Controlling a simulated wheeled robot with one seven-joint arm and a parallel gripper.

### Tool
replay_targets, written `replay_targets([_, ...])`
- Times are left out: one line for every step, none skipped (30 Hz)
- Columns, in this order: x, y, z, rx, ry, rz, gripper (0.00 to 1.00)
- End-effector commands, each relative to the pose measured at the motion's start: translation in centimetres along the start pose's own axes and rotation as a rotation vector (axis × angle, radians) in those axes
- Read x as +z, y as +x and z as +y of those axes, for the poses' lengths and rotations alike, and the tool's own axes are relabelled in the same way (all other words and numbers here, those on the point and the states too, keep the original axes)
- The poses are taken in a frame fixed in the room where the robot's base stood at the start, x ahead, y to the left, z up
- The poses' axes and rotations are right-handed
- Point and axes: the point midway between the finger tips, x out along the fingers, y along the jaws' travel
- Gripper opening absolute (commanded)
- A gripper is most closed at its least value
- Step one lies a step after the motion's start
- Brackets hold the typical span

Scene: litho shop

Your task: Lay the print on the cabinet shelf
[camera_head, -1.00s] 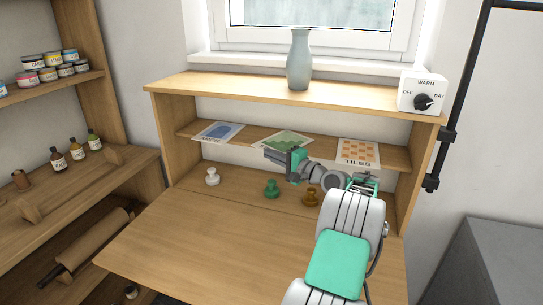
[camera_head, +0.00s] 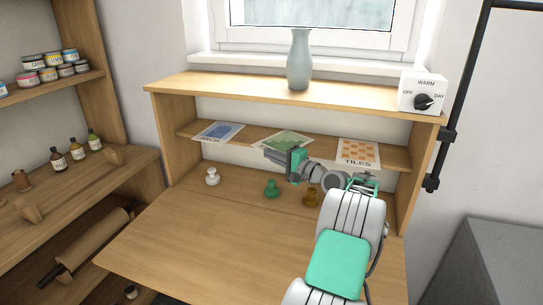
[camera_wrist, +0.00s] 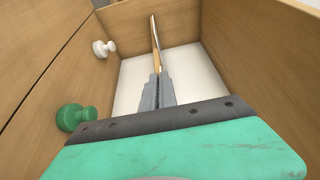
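The print with a green landscape picture (camera_head: 287,140) lies flat on the middle of the cabinet shelf (camera_head: 320,154), its near edge at the shelf's front edge. My gripper (camera_head: 268,154) is at that near edge, fingers pointing left in the head view. In the wrist view my gripper (camera_wrist: 157,82) has its fingers close together, with a thin dark line between them, and seems to pinch the print's edge. The shelf shows there nearly edge-on (camera_wrist: 154,45). The fingers cover part of the print's near edge.
An arch print (camera_head: 219,131) lies left on the shelf and a tiles print (camera_head: 358,152) right. A vase (camera_head: 299,62) and dial box (camera_head: 422,93) stand on top. The desk front (camera_head: 200,240) is clear.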

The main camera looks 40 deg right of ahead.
Motion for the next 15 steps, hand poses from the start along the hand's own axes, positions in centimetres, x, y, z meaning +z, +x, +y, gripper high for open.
replay_targets([0.0,0.0,0.02,0.0,0.0,0.0,0.0])
replay_targets([0.0,0.0,0.02,0.0,0.0,0.0,0.0])
replay_targets([0.0,0.0,0.02,0.0,0.0,0.0,0.0])
replay_targets([0.0,0.0,0.02,0.0,0.0,0.0,0.0])
replay_targets([0.0,0.0,0.02,0.0,0.0,0.0,0.0])
replay_targets([0.0,0.0,0.02,0.0,0.0,0.0,0.0])
replay_targets([-0.01,0.01,0.02,0.0,0.0,0.0,0.0])
replay_targets([-0.03,0.04,0.01,0.0,0.0,-0.001,0.0])
replay_targets([-0.09,0.1,-0.01,0.0,0.0,-0.001,0.0])
replay_targets([-0.15,0.17,-0.01,0.0,0.0,-0.002,0.0])
replay_targets([-0.22,0.26,0.01,0.0,0.001,-0.003,0.0])
replay_targets([-0.35,0.4,0.01,0.001,0.001,-0.005,0.0])
replay_targets([-0.46,0.51,-0.03,0.0,0.001,-0.006,0.0])
replay_targets([-0.58,0.62,-0.04,0.0,0.0,-0.007,0.0])
replay_targets([-0.71,0.76,-0.01,0.0,0.001,-0.008,0.0])
